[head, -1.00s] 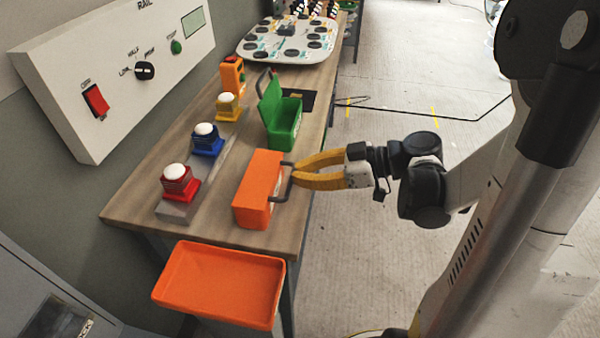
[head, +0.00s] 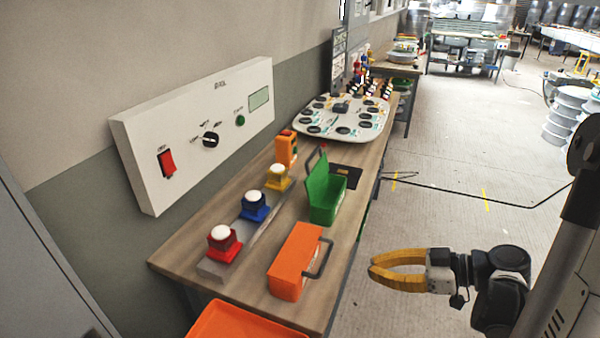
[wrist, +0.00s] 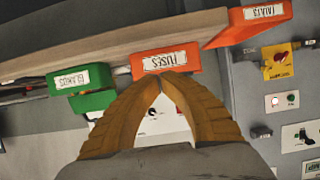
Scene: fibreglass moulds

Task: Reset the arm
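My gripper (head: 372,267) is at the right of the bench in the head view, clear of everything. Its two yellow fingers come together at the tips and hold nothing. In the wrist view the fingertips (wrist: 161,78) meet in front of the orange box (wrist: 165,62), with a gap between the fingers further back. In the head view the orange box (head: 293,262) stands closed on the bench, its grey handle (head: 321,262) to the left of my fingertips and apart from them.
The bench (head: 240,287) carries an open green box (head: 327,201), red (head: 222,245), blue (head: 254,207) and yellow (head: 278,178) button units, and a white board (head: 345,128). An orange tray (head: 240,322) is at the near end. The floor right of the bench is open; a cable lies there.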

